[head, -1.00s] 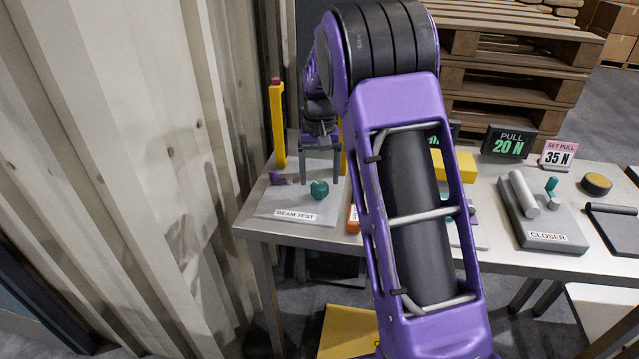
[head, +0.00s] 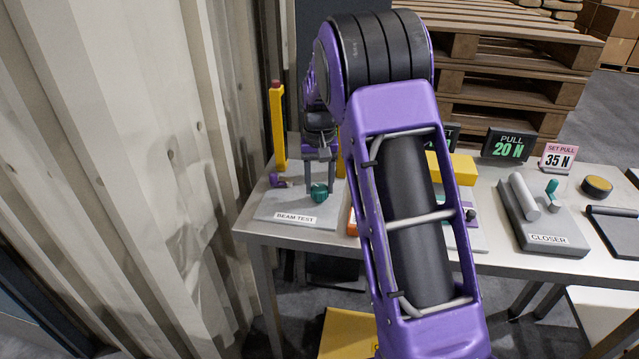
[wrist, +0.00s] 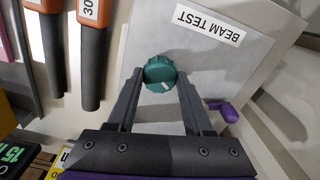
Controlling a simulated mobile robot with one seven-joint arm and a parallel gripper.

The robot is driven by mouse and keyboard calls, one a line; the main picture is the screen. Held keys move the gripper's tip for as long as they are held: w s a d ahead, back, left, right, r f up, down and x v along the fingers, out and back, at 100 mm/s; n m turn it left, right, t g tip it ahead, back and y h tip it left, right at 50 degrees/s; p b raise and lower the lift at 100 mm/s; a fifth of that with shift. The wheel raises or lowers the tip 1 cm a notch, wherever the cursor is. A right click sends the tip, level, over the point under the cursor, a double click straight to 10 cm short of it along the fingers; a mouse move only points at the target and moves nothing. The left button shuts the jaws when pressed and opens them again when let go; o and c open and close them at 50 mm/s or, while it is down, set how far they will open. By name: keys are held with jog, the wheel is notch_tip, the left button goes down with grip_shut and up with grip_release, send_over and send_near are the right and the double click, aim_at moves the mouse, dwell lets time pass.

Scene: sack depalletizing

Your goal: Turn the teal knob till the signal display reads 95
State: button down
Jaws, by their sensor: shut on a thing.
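The teal knob (head: 319,192) sits on the grey BEAM TEST plate (head: 268,211) at the left end of the bench. It also shows in the wrist view (wrist: 159,72), with a white pointer mark on its top. My gripper (wrist: 160,78) reaches down over the plate, one finger on each side of the knob, shut on it. In the head view my gripper (head: 320,187) also stands at the knob. I cannot make out the signal display or its reading in either view.
A purple lever (wrist: 228,111) is on the same plate, close to my right finger in the wrist view. A yellow post (head: 278,128) stands behind the plate. A PULL 20 N display (head: 508,145) and the CLOSER fixture (head: 545,220) are further right. A corrugated wall (head: 110,150) is at left.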

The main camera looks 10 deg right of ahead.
aim_at(319, 187)
jog(key=shift+n, duration=0.4)
jog(key=shift+r+n+p, duration=0.1)
jog(key=shift+n+p, duration=0.4)
jog(key=shift+n, duration=0.1)
jog(key=shift+n+p, duration=0.6)
jog(key=shift+n, duration=1.2)
jog(key=shift+c, duration=1.5)
grip_release()
notch_tip(319, 187, up, 17)
jog(key=p, duration=0.2)
jog(key=shift+r, duration=0.15)
